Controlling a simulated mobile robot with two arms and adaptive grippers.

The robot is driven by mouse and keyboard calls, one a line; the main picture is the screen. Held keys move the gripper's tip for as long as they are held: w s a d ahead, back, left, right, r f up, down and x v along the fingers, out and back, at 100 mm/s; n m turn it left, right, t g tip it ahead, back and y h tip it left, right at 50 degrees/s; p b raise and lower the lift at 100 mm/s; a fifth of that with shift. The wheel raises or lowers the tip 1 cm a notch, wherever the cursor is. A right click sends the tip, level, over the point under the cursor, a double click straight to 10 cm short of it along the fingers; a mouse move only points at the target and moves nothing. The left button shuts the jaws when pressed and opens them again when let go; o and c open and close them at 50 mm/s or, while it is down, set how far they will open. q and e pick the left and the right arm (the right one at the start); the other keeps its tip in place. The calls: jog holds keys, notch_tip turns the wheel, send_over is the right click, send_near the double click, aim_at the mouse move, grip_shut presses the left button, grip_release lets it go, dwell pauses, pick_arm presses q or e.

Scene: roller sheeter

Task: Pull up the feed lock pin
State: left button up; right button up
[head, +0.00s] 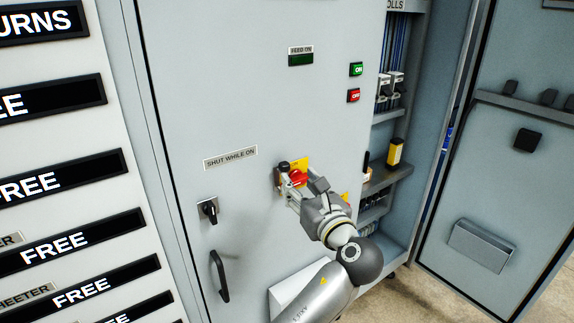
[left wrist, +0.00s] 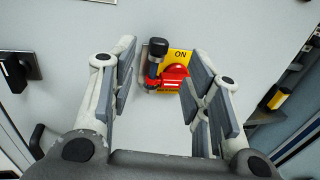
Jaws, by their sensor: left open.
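The lock pin (left wrist: 156,60) has a black knob on a metal shaft and stands beside a red rotary handle (left wrist: 174,76) on a yellow plate (left wrist: 181,55) marked ON. The pin's black knob (head: 283,166) and the red handle (head: 298,178) also show on the grey cabinet door in the head view. My left gripper (left wrist: 161,72) is open, with a finger on each side of the pin and handle in the picture. No contact with the pin shows. My left gripper (head: 296,192) partly covers the plate in the head view. My right gripper is not in view.
The cabinet door (head: 240,100) carries a green button (head: 356,69), a red button (head: 353,95), a black key switch (head: 208,210) and a black pull handle (head: 219,276). An open bay with shelves (head: 392,178) lies to the right.

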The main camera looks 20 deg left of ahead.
aim_at(286, 167)
pick_arm(q)
jog(key=p+x, duration=0.1)
jog(key=x, duration=0.6)
jog(key=shift+w+a, duration=0.55)
jog(key=shift+w, duration=0.05)
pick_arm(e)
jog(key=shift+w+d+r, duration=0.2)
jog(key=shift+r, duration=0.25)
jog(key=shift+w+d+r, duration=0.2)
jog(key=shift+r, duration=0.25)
pick_arm(q)
grip_shut()
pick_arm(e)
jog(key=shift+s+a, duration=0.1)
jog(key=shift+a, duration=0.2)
